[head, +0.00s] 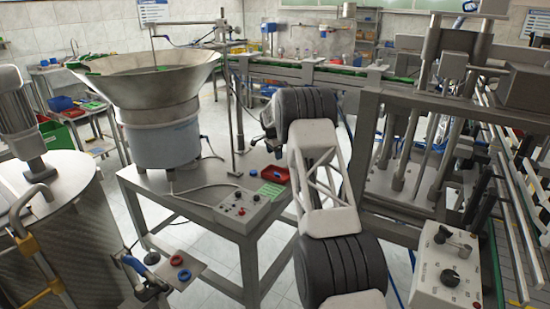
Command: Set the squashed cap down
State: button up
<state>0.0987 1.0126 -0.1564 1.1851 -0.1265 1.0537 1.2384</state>
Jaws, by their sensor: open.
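My gripper (279,152) is small and dark, partly hidden behind my own arm. It points down just above a red tray (275,174) on the grey metal table, and it is open. I cannot make out a squashed cap in the tray or at the fingers. A red ring-shaped cap (177,261) and a blue ring-shaped cap (184,275) lie on a small plate (197,266) at the lower left, well apart from my gripper.
The bowl feeder (148,85) stands on the metal table (180,202). A control box (241,209) and a green card (270,190) lie near the tray. A steel machine frame (420,100) stands close on the right. A steel drum (75,205) fills the left.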

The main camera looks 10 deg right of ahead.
jog(key=shift+r, duration=0.1)
dwell(0.6)
jog(key=s+a+r+n, duration=0.2)
jog(key=s+r, duration=0.5)
jog(key=r, duration=0.2)
jog(key=s+a+r+n, duration=0.1)
jog(key=s+a+r, duration=0.1)
jog(key=s+r, duration=0.6)
jog(key=s+a+r+n+t, duration=0.1)
jog(key=s+a+r+n, duration=0.1)
jog(key=s+r, duration=0.7)
jog(key=s+a+r+n, duration=0.2)
jog(key=s+r, duration=0.3)
jog(key=s, duration=0.8)
jog(key=s+a+r+n+y, duration=0.1)
jog(key=s+a+r+n, duration=0.1)
jog(key=s, duration=1.1)
jog(key=s+a+r+n, duration=0.1)
jog(key=s+n, duration=0.1)
jog(key=s, duration=1.1)
jog(key=s+a+f+n, duration=0.1)
jog(key=s+f, duration=0.2)
jog(key=s, duration=0.8)
jog(key=s+a+f+n+t, duration=0.1)
jog(key=s+f, duration=0.3)
jog(key=s, duration=0.8)
jog(key=shift+f+n, duration=0.25)
jog(key=shift+n, duration=0.45)
